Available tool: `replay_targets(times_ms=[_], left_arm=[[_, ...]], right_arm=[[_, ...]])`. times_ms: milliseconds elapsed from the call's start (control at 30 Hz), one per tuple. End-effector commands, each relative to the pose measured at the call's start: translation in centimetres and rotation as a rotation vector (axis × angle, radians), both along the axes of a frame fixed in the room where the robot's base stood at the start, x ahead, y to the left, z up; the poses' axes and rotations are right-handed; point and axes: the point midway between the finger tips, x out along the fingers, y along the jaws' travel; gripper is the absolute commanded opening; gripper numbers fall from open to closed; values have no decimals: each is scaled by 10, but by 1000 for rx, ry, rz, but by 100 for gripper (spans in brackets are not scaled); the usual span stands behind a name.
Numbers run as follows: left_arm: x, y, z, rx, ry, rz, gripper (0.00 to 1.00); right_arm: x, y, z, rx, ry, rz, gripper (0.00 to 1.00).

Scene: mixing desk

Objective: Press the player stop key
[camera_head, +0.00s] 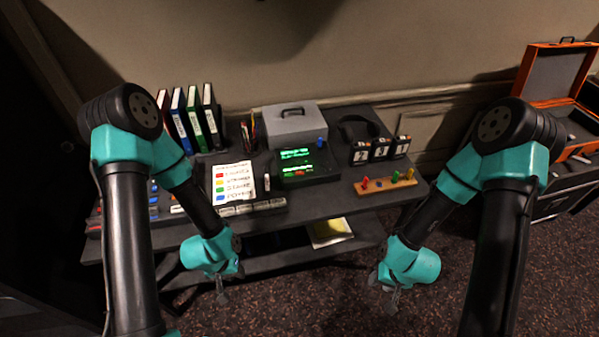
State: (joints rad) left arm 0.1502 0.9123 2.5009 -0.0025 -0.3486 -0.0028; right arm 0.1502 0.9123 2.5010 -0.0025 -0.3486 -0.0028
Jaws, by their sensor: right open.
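A dark device with a lit green screen (296,154), which looks like the player, stands in the middle of the desk. Small red and green keys (302,173) show below its screen, too small to read, so I cannot tell which is stop. My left gripper (222,296) hangs in front of the desk's front edge, below and left of the device. Its fingers are small and dark, and their opening is unclear. My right gripper (390,301) hangs in front of the desk to the right, open and apart from everything.
A colour-coded sheet (232,183) stands left of the device. Binders (190,120), a grey box (294,123) and headphones (360,128) stand at the back. A wooden board with coloured pegs (386,184) lies right. An orange case (555,75) stands beyond.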

Motion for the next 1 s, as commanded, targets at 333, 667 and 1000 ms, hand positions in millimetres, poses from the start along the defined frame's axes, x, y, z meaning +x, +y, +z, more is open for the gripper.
replay_targets(times_ms=[333, 667, 1000], left_arm=[[0, 0, 0, 0, 0, 0, 0], [0, 0, 0, 0, 0, 0, 0], [0, 0, 0, 0, 0, 0, 0]], right_arm=[[0, 0, 0, 0, 0, 0, 43], [0, 0, 0, 0, 0, 0, 43], [0, 0, 0, 0, 0, 0, 43]])
